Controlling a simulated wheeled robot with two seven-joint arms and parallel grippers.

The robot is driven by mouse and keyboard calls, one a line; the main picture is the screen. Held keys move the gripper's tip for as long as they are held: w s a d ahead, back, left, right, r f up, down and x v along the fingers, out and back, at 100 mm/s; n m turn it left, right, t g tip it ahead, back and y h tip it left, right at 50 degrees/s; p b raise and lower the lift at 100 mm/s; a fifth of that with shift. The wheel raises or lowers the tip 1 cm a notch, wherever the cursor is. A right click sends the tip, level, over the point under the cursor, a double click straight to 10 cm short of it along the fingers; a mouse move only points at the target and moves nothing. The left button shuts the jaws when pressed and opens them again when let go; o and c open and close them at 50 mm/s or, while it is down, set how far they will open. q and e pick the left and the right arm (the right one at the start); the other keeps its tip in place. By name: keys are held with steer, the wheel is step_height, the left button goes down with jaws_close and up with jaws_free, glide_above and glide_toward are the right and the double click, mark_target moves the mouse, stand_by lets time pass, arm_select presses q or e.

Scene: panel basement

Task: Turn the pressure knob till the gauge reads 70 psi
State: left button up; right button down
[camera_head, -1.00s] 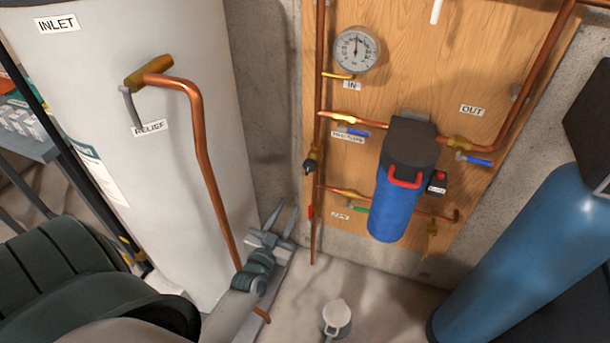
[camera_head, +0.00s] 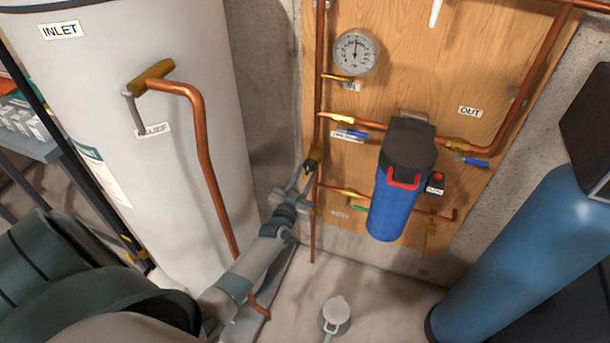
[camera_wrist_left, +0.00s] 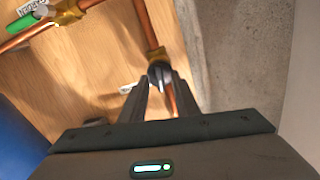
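The round pressure gauge (camera_head: 355,52) hangs at the upper left of the wooden panel. Its needle points roughly straight up; the numbers are too small to read. The dark pressure knob (camera_head: 312,161) sits on a brass fitting on the vertical copper pipe below the gauge. My left gripper (camera_head: 301,177) is at the knob, coming from lower left. In the left wrist view the knob (camera_wrist_left: 159,73) is at the tips of my two fingers (camera_wrist_left: 160,82), which stand apart on either side of it. Firm contact cannot be seen. My right gripper is not in view.
A blue filter housing (camera_head: 395,206) with a red handle is right of the pipe. A white tank (camera_head: 170,230) with a copper relief pipe (camera_head: 205,160) stands left of my arm. A blue tank (camera_head: 530,260) is at right. A pale lidded object (camera_head: 336,312) is on the floor.

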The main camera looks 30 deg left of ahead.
arm_select(q)
steer(key=shift+w+a, duration=0.1)
steer(key=shift+w, duration=0.1)
jaws_close()
